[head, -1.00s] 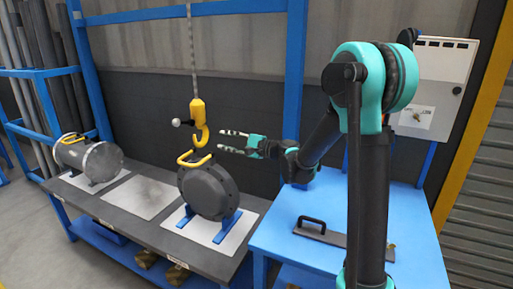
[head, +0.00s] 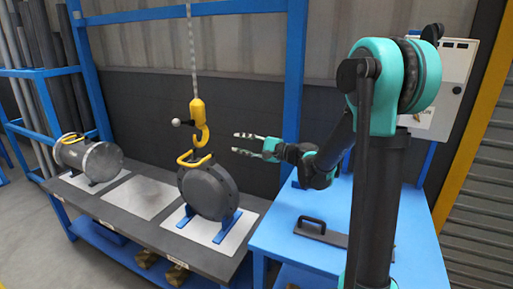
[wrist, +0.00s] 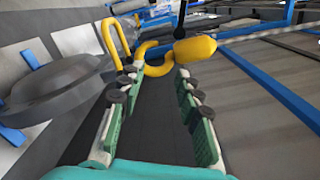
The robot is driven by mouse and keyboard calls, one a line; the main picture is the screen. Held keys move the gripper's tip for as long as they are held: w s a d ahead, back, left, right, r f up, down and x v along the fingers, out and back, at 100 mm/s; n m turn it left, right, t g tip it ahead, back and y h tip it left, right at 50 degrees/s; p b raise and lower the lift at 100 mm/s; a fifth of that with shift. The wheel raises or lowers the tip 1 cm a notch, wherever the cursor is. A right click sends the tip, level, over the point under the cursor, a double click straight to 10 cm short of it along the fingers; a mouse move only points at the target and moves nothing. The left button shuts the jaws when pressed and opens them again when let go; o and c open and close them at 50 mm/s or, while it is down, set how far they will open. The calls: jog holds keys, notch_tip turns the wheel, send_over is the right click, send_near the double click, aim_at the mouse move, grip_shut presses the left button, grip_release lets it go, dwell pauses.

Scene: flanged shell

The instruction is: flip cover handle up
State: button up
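The dark round cover (head: 208,189) stands upright in a blue cradle on the bench. Its yellow handle (head: 194,159) is at the top and leans to the left in the head view; the handle also shows in the wrist view (wrist: 117,40). My gripper (head: 243,142) is open and empty, to the right of the handle and a little above it, apart from the cover. In the wrist view the two fingers (wrist: 155,90) are spread with nothing between their pads. The cover (wrist: 60,85) is at the left there.
A yellow crane hook (head: 199,118) hangs on a chain just above the cover, left of my gripper. A grey flanged shell (head: 90,158) stands at the bench's left end. A blue table (head: 275,240) at right carries a dark handled plate (head: 322,232).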

jog(key=v, duration=0.6)
dwell(0.6)
jog(key=shift+s+d, duration=0.1)
